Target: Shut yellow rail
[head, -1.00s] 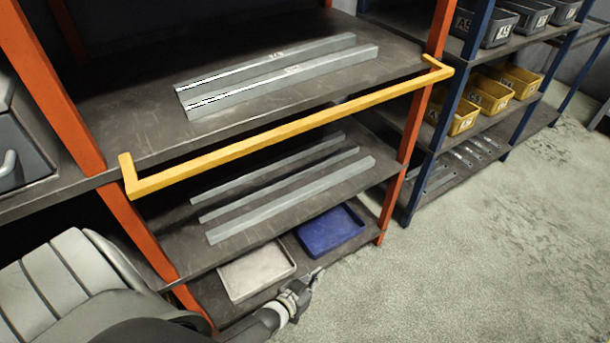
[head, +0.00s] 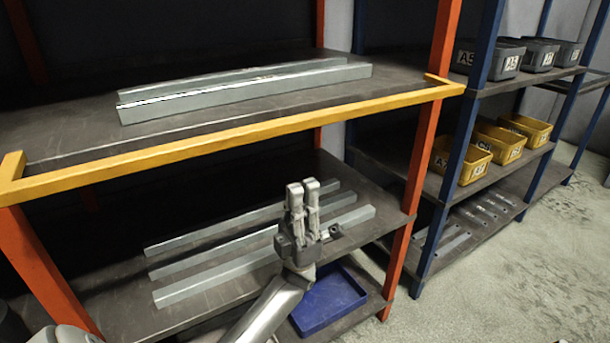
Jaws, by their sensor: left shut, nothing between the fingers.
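The yellow rail (head: 240,138) runs along the front of the orange rack's upper shelf. Its short end arms reach back to the left and right orange posts. A strip of dark shelf shows above the bar between those arms. My left gripper (head: 303,185) points upward with its two fingers together and empty. In the picture it is below the rail's middle, in front of the lower shelf, apart from the rail. My right gripper does not show.
Galvanized brackets (head: 245,92) lie on the upper shelf (head: 80,142). Several more lie on the lower shelf, partly behind my gripper. A blue tray (head: 328,300) sits at the bottom. Yellow bins (head: 497,142) stand on the blue rack at right. Floor at lower right is clear.

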